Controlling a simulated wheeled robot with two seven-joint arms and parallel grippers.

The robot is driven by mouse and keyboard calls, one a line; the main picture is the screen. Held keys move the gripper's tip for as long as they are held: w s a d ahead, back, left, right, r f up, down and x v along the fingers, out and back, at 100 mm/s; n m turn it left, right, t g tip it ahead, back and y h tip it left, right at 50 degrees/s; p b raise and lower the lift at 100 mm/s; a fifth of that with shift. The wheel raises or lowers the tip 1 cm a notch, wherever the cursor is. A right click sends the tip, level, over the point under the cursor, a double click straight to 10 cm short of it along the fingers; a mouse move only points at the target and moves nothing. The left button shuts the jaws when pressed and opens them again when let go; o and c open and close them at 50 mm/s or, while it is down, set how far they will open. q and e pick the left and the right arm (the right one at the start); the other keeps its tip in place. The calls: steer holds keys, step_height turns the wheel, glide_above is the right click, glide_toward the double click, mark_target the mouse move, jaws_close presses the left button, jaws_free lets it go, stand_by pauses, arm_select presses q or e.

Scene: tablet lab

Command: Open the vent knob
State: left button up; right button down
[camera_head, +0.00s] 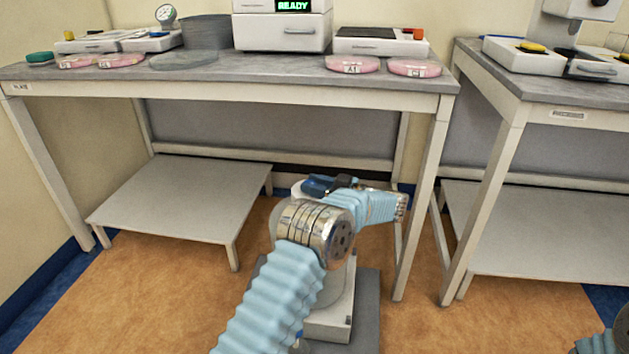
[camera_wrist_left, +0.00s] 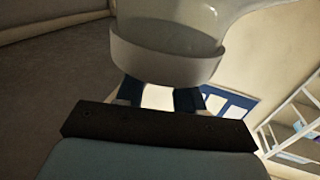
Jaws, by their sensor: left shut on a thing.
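My left gripper (camera_head: 328,184) shows as a dark blue and black shape behind my light-blue sleeved arm, in front of the table. In the left wrist view its two blue fingers (camera_wrist_left: 160,98) stand on either side of a pale thing, which they are shut on. Right above the fingers is a white rounded rim (camera_wrist_left: 165,64) with a translucent, glass-like body (camera_wrist_left: 175,22). I cannot clearly make out a vent knob; the grip is half hidden by the rim. My right gripper is out of view; only a bit of that arm shows at the lower right.
The near table (camera_head: 240,76) bears pink dishes (camera_head: 352,64), a gauge (camera_head: 166,15), and a white device with a lit READY display (camera_head: 294,6). A low grey shelf (camera_head: 180,195) lies under it. A second table (camera_head: 545,90) stands at right. Brown floor is clear at left.

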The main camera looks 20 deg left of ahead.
arm_select(q)
steer(key=shift+n+g, duration=0.4)
steer(key=shift+g, duration=0.3)
steer(key=shift+r, duration=0.1)
steer(key=o, duration=1)
steer(key=shift+o, duration=0.2)
steer(key=shift+w, duration=0.1)
steer(key=d, duration=1.3)
steer(key=shift+w+d, duration=0.3)
steer(key=shift+d, duration=0.05)
